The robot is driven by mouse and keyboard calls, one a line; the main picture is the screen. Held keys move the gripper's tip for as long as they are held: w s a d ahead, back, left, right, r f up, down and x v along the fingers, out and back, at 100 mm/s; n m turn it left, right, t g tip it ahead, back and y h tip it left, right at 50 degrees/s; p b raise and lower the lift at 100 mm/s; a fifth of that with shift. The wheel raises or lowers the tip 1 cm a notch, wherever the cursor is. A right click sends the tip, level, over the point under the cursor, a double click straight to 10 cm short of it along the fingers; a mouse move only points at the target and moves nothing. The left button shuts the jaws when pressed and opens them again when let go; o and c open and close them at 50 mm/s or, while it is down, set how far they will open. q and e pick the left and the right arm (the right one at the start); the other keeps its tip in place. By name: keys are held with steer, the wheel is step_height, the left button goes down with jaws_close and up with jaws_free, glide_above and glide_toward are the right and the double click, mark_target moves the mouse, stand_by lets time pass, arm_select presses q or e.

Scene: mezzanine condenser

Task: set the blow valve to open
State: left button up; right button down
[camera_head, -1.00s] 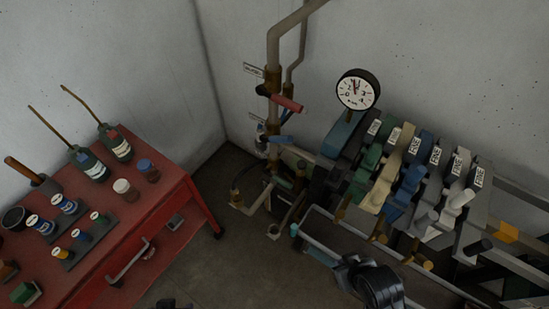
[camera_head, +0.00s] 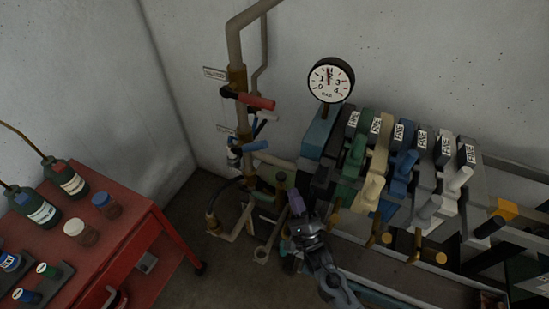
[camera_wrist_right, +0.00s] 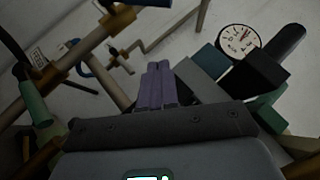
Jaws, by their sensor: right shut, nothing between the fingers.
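A vertical brass pipe (camera_head: 237,80) at the back wall carries a valve with a red lever (camera_head: 256,101) pointing right. Below it is a valve with a blue lever (camera_head: 254,146), also pointing right. Small tags (camera_head: 215,73) beside them are too small to read, so I cannot tell which is the blow valve. My right gripper (camera_head: 297,203) is below and right of the blue lever, apart from both levers. Its purple fingers are shut and empty; they also show in the right wrist view (camera_wrist_right: 155,85). My left gripper is not in view.
A round gauge (camera_head: 331,80) stands above a row of labelled coloured levers (camera_head: 356,155), right of my gripper. A green fitting (camera_head: 268,184) and low pipes lie close to its left. A red cart (camera_head: 130,232) with bottles stands at the left.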

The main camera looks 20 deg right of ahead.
mark_target(251, 147)
steer(key=w+a+r+m+t+p, duration=0.1)
steer(key=w+a+r+p, duration=0.1)
steer(key=w+r, duration=0.7)
steer(key=shift+w+a, duration=0.15)
steer(key=shift+w, duration=0.1)
steer(key=shift+r, duration=0.1)
stand_by(0.4)
